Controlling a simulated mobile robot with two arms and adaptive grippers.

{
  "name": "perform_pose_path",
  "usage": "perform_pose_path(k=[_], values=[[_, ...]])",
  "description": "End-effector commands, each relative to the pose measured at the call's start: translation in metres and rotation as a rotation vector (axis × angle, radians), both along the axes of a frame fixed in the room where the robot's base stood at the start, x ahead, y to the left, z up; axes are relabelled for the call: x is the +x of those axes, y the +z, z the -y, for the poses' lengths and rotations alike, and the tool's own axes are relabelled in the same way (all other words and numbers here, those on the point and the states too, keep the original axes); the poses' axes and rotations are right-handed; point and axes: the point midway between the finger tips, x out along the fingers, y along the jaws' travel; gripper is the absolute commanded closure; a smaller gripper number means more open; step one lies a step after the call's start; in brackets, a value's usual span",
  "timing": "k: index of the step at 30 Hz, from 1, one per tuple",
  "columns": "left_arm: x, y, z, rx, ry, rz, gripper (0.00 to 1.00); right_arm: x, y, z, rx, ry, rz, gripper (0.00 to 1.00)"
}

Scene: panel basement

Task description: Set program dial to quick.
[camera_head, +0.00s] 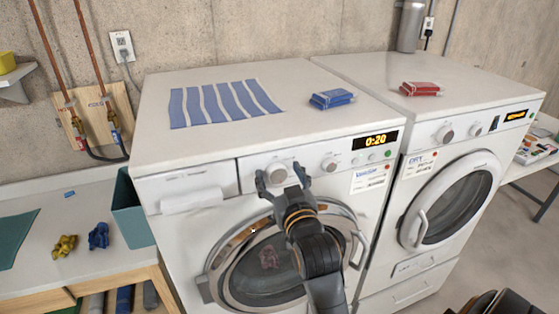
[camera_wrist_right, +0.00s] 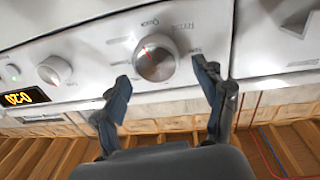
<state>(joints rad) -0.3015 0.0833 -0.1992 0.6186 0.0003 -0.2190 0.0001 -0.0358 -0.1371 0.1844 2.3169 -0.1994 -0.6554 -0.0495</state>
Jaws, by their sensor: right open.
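The program dial (camera_head: 276,173) is a round silver knob on the left washer's (camera_head: 182,240) front panel. In the right wrist view the dial (camera_wrist_right: 155,62) has a red pointer mark on its upper-left part, towards a small label that seems to read Quick (camera_wrist_right: 150,22). My right gripper (camera_head: 281,177) is open in front of the dial. In the wrist view its fingertips (camera_wrist_right: 160,72) stand on either side of the dial's lower part; no clear contact shows. The washer's display (camera_head: 375,141) reads 0:20.
A smaller knob (camera_head: 329,165) sits right of the dial. A dryer (camera_head: 415,255) stands at the right. Blue packets (camera_head: 332,99) and a striped cloth (camera_head: 222,103) lie on the washer, red packets (camera_head: 421,88) on the dryer. A teal bin (camera_head: 132,222) stands at the left.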

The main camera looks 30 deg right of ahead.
Motion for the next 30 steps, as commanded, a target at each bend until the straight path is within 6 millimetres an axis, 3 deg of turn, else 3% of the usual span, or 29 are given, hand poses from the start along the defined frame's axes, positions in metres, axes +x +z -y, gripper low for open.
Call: perform_pose_path(k=[6,13,21,30], values=[[0.001,0.0,0.002,-0.002,0.0,0.002,1.0,0.0,0.045,0.0,-0.002,0.001,0.011,0.28],[0.002,0.0,0.003,-0.003,0.0,0.001,1.0,0.001,0.081,0.0,-0.002,0.001,0.008,0.28],[0.002,0.0,0.003,-0.004,0.0,0.002,1.0,0.001,0.091,0.0,-0.002,0.001,0.003,0.28],[0.002,-0.006,0.003,-0.003,0.0,0.001,1.0,0.0,0.084,-0.002,-0.003,0.001,0.009,0.29]])
